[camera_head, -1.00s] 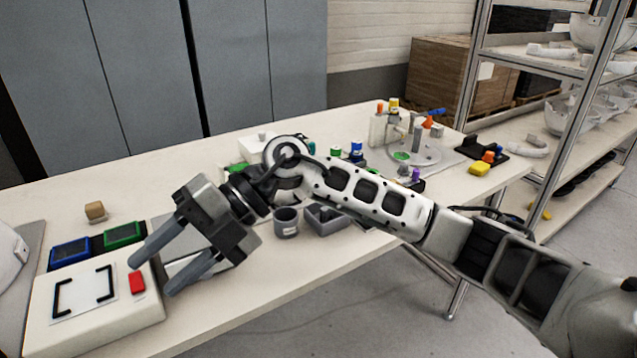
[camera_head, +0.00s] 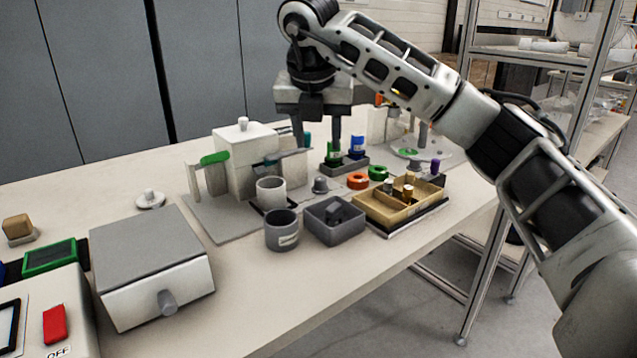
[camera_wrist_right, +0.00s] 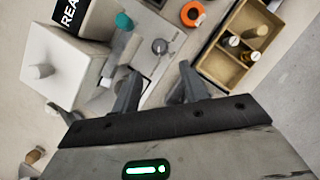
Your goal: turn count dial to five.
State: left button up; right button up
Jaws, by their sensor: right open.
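A small round grey knob, likely the count dial (camera_head: 320,186), stands on a flat plate on the table, just right of a light grey cup. It also shows in the right wrist view (camera_wrist_right: 160,46), with a short pointer-like tab; its markings are too small to read. My right gripper (camera_head: 321,145) is open and empty, pointing down above and behind the knob. In the right wrist view the gripper (camera_wrist_right: 160,73) has its fingers apart, with the knob just ahead of the gap between the fingertips and not touched. My left gripper is not in view.
A white box machine (camera_head: 243,160) stands left of the knob. A dark grey cup (camera_head: 282,230), a grey square bin (camera_head: 334,221) and a tan divided tray (camera_head: 390,212) stand in front. An orange ring (camera_head: 357,181) lies close by on the right. A grey-topped drawer box (camera_head: 150,262) is at lower left.

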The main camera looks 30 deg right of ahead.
aim_at(320, 179)
jog(key=b+x, duration=0.1)
jog(key=x, duration=0.9)
jog(key=shift+f, duration=0.1)
grip_shut()
